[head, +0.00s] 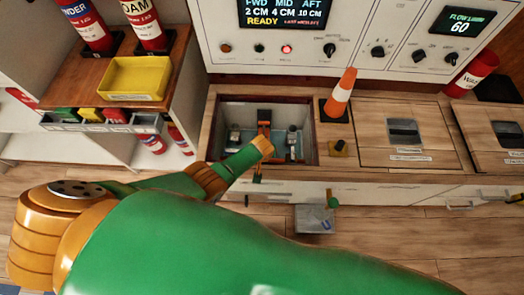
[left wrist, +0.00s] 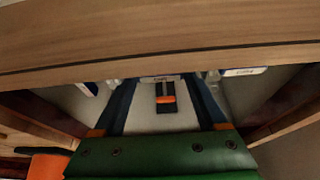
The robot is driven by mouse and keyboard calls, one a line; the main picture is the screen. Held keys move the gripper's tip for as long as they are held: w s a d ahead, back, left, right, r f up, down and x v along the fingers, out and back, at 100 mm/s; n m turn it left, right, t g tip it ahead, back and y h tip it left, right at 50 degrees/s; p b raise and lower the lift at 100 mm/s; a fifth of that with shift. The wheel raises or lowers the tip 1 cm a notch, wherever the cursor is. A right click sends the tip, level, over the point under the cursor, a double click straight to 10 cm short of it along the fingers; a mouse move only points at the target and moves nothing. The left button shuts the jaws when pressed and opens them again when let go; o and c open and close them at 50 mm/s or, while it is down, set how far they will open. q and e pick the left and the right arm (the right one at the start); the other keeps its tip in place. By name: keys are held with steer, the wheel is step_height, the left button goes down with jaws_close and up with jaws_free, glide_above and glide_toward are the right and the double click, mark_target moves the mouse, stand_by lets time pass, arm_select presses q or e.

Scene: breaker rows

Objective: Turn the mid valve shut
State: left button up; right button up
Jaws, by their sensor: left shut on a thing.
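A square recess (head: 222,112) in the wooden counter holds a row of valves. A grey valve (head: 235,134) stands at its left and another (head: 291,140) at its right. Between them is an orange and dark part (head: 264,117), where the mid valve sits. My left gripper (left wrist: 163,84) reaches down into the recess, shut on the mid valve. In the left wrist view its two dark blue fingers flank a black slot with an orange bar (left wrist: 165,99). The forearm hides the near part of the recess, and the exact grip is hard to see. My right gripper is not in view.
A control panel (head: 375,20) rises behind. A yellow tray (head: 135,78) sits on the left shelf. Counter hatches (head: 403,132) lie to the right.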

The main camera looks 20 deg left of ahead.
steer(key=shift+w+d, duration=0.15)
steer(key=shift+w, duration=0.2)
arm_select(q)
steer(key=o, duration=1.1)
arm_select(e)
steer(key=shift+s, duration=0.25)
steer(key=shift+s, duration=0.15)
arm_select(q)
steer(key=p+v, duration=0.6)
steer(key=v, duration=0.1)
steer(key=shift+p, duration=0.3)
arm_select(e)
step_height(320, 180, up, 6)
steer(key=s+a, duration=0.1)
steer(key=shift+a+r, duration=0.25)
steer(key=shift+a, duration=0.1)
arm_select(q)
steer(key=shift+d, duration=0.1)
